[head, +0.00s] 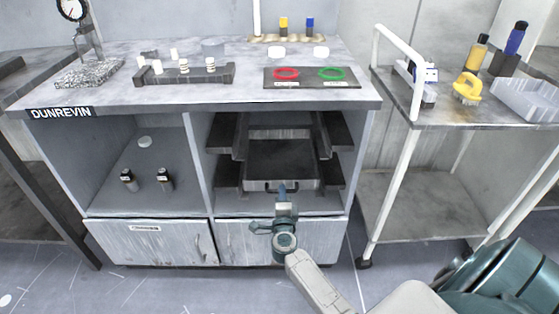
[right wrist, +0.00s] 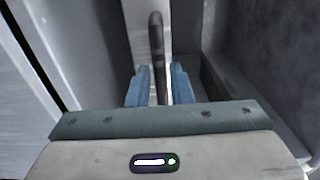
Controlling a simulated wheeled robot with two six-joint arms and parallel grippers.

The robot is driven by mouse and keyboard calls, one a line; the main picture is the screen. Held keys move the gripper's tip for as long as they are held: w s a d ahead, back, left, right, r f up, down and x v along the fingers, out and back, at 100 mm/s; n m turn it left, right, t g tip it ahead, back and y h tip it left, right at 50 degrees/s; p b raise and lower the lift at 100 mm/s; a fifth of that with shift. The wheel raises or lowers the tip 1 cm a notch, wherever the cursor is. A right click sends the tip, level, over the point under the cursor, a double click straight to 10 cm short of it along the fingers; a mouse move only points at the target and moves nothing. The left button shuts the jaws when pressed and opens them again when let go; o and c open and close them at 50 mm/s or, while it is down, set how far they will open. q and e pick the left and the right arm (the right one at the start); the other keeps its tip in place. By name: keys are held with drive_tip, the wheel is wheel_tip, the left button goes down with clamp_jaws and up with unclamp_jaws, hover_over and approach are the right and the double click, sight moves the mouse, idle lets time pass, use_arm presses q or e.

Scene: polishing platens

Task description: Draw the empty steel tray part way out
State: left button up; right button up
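The steel tray (head: 281,158) sits on the lower side runners inside the right bay of the cabinet. Its dark inside looks empty, and its lighter front edge faces me. My right gripper (head: 284,190) is at the middle of that front edge, by the tray's handle. In the right wrist view, the blue fingers of the right gripper (right wrist: 160,88) stand apart on either side of the dark handle bar (right wrist: 157,45), with gaps visible. The gripper covers part of the handle in the head view. My left gripper is not in view.
Empty-looking upper runners (head: 227,133) flank the bay above the tray. Cabinet doors (head: 150,242) are shut below. The bench top (head: 240,98) carries a gauge, small bottles and a mat with red and green rings. A cart (head: 435,110) stands close on the right.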

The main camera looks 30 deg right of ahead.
clamp_jaws()
drive_tip(key=shift+s+a, duration=0.1)
drive_tip(key=p+v, duration=0.1)
drive_tip(key=v, duration=1)
drive_tip(key=shift+s+p, duration=0.35)
drive_tip(key=shift+s, duration=0.05)
idle(0.9)
drive_tip(key=shift+a, duration=0.1)
drive_tip(key=o, duration=0.5)
unclamp_jaws()
